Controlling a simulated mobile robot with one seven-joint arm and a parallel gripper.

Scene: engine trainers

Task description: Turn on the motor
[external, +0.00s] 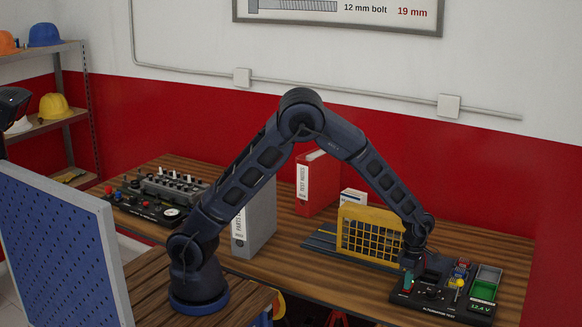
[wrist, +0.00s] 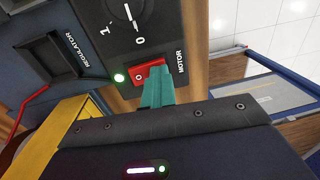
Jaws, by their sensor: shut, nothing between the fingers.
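The motor switch is a red rocker (wrist: 150,72) labelled MOTOR, with a 0 mark on its visible end. It sits on the dark panel of the alternator test trainer (external: 436,306). My gripper (wrist: 157,88) is shut and empty, its teal fingertips at the rocker and covering part of it; I cannot tell whether they press it. In the external view my gripper (external: 408,280) is low over the trainer's left part. The trainer's display (external: 481,307) reads about 12.4 V.
A rotary knob (wrist: 128,12) with 0 and 1 marks is just above the rocker. A part labelled REGULATOR (wrist: 55,55) is to its left. A yellow mesh guard (external: 370,235) stands close behind my gripper. Binders (external: 255,215) and another trainer (external: 160,195) stand further left.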

